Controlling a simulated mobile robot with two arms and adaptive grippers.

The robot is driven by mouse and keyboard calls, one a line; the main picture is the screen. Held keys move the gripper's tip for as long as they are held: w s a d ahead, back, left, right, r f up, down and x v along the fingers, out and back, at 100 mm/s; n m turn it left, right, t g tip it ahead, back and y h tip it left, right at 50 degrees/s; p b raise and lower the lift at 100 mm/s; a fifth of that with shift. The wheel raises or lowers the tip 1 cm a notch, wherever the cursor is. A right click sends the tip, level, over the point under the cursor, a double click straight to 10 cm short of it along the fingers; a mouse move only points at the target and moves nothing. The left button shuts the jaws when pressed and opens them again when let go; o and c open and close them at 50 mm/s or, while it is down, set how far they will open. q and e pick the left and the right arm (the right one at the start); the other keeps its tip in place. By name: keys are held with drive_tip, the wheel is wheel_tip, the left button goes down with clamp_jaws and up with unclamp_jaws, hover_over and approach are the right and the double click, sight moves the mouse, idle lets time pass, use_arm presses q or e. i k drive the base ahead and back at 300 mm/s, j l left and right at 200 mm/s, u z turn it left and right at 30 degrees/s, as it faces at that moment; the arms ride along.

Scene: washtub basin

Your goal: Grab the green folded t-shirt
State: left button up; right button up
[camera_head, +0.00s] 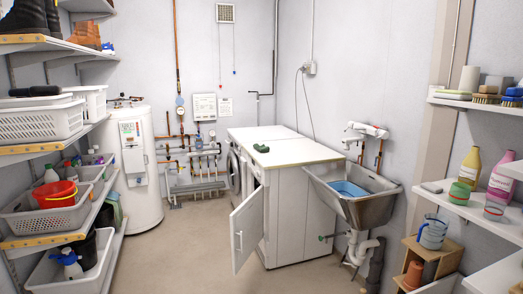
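A small dark green object (261,148) lies on the white top of the appliances near the middle of the view. It is too small to tell whether it is a folded t-shirt. A dark green, cloth-like thing (114,207) is on the left shelving, partly hidden by baskets and shelf edges; its shape is unclear. Neither of my grippers is in view.
A white cabinet door (246,230) stands open into the room. A grey washtub (372,207) with a blue basin (349,188) is on the right wall. Loaded shelves line both sides. The floor (190,245) is clear in the middle.

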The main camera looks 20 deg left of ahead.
sight(260, 146)
drive_tip(key=i+j+u, duration=0.6)
drive_tip(key=i+u, duration=0.3)
drive_tip(key=i, duration=0.25)
drive_tip(key=i+u, duration=0.45)
drive_tip(key=i, duration=0.15)
